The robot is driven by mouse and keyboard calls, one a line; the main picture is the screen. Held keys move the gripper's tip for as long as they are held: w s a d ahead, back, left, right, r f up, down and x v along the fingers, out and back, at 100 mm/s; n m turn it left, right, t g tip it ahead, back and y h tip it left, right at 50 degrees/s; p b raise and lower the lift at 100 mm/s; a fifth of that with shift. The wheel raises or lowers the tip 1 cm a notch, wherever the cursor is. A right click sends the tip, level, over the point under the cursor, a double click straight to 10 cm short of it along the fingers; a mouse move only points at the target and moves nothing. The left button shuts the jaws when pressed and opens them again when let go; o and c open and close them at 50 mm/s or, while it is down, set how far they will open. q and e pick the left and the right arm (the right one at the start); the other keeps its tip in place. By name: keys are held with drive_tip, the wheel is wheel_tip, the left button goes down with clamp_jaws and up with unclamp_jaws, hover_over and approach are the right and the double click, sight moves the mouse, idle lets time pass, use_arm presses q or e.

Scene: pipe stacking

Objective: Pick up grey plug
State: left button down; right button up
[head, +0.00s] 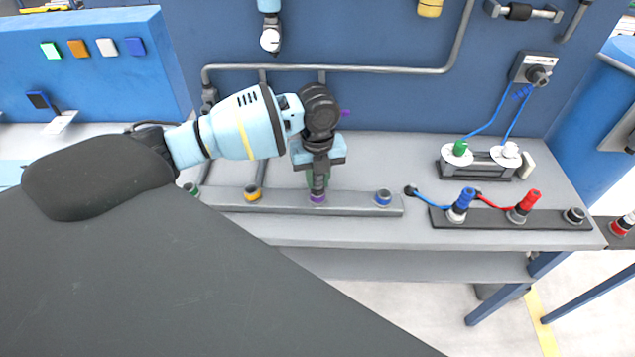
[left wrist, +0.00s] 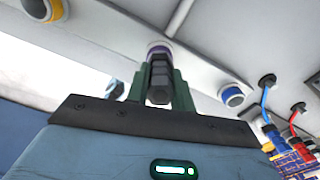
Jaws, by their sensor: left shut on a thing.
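My left gripper (head: 318,182) points down over the grey rail (head: 358,203) on the bench. Its green fingers are shut on the grey plug (left wrist: 160,82), a dark grey upright piece that shows between them in the left wrist view. The plug's lower end is at the purple-ringed socket (head: 317,199) on the rail. I cannot tell whether it is seated in the socket or just above it. The gripper hides part of the plug in the head view. My right gripper is not in view.
The rail also has green, yellow (head: 253,194) and blue (head: 383,197) ringed sockets. A black strip (head: 550,218) at right holds a blue plug (head: 461,204) and a red plug (head: 526,203) with cables. Grey pipes (head: 370,69) run along the blue back wall.

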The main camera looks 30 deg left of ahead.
use_arm(q)
drive_tip(key=shift+r, duration=0.3)
drive_tip(key=r, duration=0.3)
drive_tip(key=shift+s+d, duration=0.15)
drive_tip(key=shift+d, duration=0.1)
drive_tip(key=s+d+r, duration=0.1)
drive_tip(key=s+d, duration=0.7)
drive_tip(key=d, duration=0.4)
drive_tip(key=shift+s+d+r, duration=0.15)
drive_tip(key=shift+s+d, duration=0.15)
drive_tip(key=shift+d, duration=0.1)
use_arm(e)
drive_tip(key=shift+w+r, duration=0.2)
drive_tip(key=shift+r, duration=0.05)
